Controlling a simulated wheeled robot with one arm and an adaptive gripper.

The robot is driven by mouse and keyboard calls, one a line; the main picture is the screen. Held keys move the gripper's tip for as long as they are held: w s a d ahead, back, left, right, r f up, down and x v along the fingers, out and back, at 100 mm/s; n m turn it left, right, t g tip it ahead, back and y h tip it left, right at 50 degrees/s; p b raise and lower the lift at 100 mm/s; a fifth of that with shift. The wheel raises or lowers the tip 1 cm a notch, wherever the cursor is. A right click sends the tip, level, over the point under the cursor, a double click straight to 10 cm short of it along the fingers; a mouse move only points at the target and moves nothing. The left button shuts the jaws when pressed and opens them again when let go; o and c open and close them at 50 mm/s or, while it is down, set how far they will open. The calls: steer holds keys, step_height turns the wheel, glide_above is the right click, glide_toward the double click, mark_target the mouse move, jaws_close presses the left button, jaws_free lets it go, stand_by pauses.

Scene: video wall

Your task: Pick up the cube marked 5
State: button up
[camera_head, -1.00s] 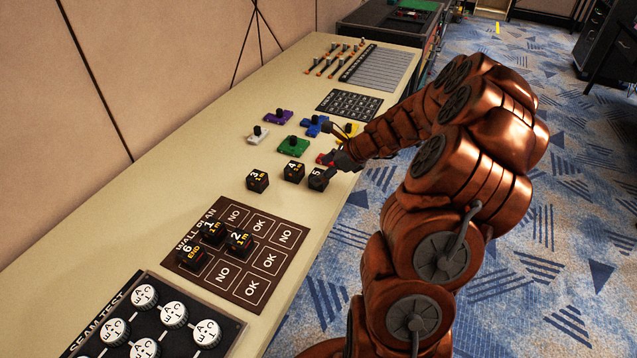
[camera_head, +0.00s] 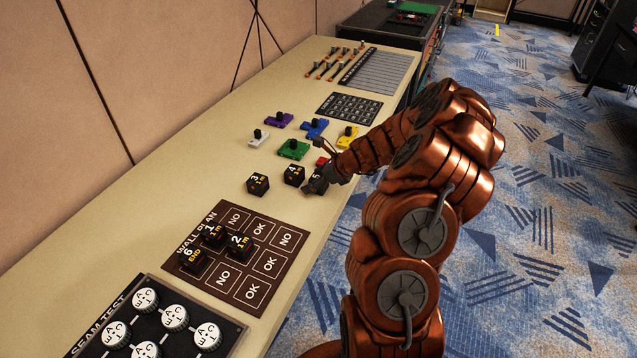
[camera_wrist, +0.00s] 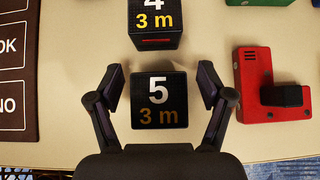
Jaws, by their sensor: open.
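The cube marked 5 (camera_wrist: 159,100) is black with a white 5 and a yellow "3 m". It stands on the table near its right edge, and in the head view the cube (camera_head: 318,184) is partly hidden by my gripper (camera_head: 328,176). In the wrist view my gripper (camera_wrist: 160,90) is open, with one finger on each side of this cube. A small gap shows between the cube and each finger.
The cube marked 4 (camera_wrist: 156,22) stands just beyond cube 5, and cube 3 (camera_head: 257,184) is to its left. A red piece (camera_wrist: 262,85) lies close to the right finger. Cubes 6, 1 and 2 stand on the wall plan mat (camera_head: 287,238).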

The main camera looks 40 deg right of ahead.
steer(key=shift+a+f, duration=0.1)
steer(key=c, duration=1.3)
